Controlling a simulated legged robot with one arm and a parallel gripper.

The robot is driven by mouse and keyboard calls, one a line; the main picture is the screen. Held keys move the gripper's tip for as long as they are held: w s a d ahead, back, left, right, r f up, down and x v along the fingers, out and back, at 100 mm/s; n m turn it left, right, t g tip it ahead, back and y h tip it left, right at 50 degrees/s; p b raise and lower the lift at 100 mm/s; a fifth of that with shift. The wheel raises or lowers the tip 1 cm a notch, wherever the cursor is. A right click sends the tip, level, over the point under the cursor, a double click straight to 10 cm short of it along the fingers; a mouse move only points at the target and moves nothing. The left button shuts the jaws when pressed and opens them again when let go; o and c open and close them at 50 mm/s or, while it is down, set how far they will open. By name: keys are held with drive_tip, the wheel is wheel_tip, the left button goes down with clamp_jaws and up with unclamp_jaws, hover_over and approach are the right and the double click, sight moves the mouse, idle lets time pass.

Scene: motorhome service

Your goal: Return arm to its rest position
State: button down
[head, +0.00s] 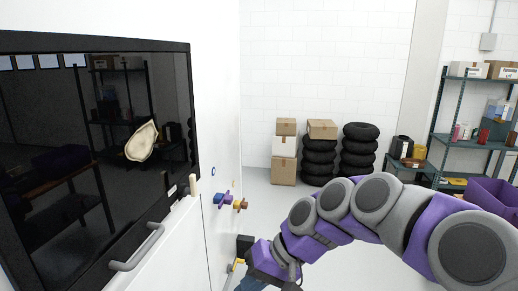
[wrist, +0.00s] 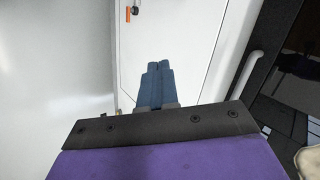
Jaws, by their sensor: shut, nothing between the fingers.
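My purple and grey arm reaches from the lower right of the head view toward the white motorhome wall (head: 215,165) on the left. Its end is low in the middle, beside the wall, and my gripper is mostly cut off by the bottom edge there. In the wrist view my gripper (wrist: 158,68) shows two blue fingers side by side, shut with nothing between them. They point toward a white panel (wrist: 190,40). I cannot tell how far the fingertips are from it.
A dark window (head: 95,150) and a grey handle (head: 137,250) are on the left. Purple and orange fittings (head: 230,201) stick out of the wall near my arm. Boxes (head: 284,160), stacked tyres (head: 359,148) and a shelf (head: 470,125) stand at the back. Floor between is clear.

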drive_tip(key=s+d+f+m+h+b, duration=0.1)
drive_tip(key=s+d+f+h+b, duration=0.2)
drive_tip(key=s+d+f, duration=0.6)
drive_tip(key=s+d+f+m+g+h+b, duration=0.1)
drive_tip(key=s+d+f+h+b, duration=0.2)
drive_tip(key=s+d+f, duration=0.5)
drive_tip(key=shift+s+d+f+h+b, duration=0.35)
drive_tip(key=shift+s+d+h, duration=0.5)
drive_tip(key=shift+s, duration=2.3)
